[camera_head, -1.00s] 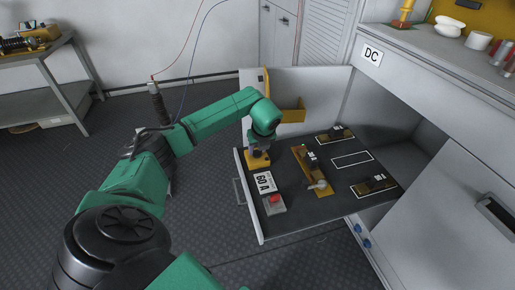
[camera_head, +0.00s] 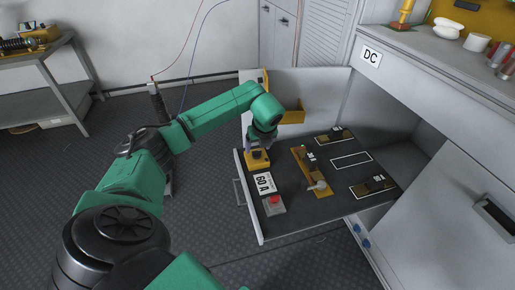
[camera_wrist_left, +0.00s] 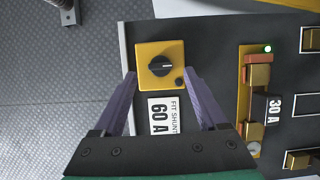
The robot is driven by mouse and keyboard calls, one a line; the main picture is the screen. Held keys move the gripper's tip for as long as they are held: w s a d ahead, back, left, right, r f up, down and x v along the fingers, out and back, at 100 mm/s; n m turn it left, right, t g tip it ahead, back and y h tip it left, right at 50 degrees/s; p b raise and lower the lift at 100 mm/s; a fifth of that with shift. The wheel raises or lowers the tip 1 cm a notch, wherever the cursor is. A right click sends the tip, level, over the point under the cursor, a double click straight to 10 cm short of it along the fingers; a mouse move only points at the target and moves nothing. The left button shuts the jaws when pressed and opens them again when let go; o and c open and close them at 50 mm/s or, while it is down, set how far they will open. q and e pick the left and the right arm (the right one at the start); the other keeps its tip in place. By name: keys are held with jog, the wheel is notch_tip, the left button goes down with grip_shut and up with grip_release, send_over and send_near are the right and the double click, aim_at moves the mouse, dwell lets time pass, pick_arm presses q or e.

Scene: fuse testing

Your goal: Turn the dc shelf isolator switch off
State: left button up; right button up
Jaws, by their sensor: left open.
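The isolator switch (camera_head: 257,161) is a yellow box at the left front of the dark pull-out shelf (camera_head: 321,213). In the wrist view the switch (camera_wrist_left: 160,50) has a round black knob (camera_wrist_left: 160,66), its grip lying crosswise in the picture. My left gripper (camera_head: 257,146) is just above the switch, pointing down. I cannot tell the exact height gap. My right gripper is not in view.
A 60 A label plate (camera_head: 264,182) and a red button box (camera_head: 274,204) lie near the switch. A 30 A fuse on a yellow base (camera_head: 311,173) stands right of it, with a green lamp (camera_wrist_left: 267,48) lit. A cabinet (camera_head: 440,205) bounds the right side.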

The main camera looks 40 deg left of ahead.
pick_arm(q)
notch_tip(320, 180, up, 3)
notch_tip(320, 180, up, 8)
jog(key=p, duration=0.2)
send_over(259, 162)
jog(key=s+d, duration=0.2)
jog(key=d, duration=0.1)
jog(key=shift+f, duration=0.1)
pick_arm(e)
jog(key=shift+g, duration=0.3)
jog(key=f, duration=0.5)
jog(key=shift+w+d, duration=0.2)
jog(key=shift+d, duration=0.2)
pick_arm(q)
jog(key=shift+f, duration=0.1)
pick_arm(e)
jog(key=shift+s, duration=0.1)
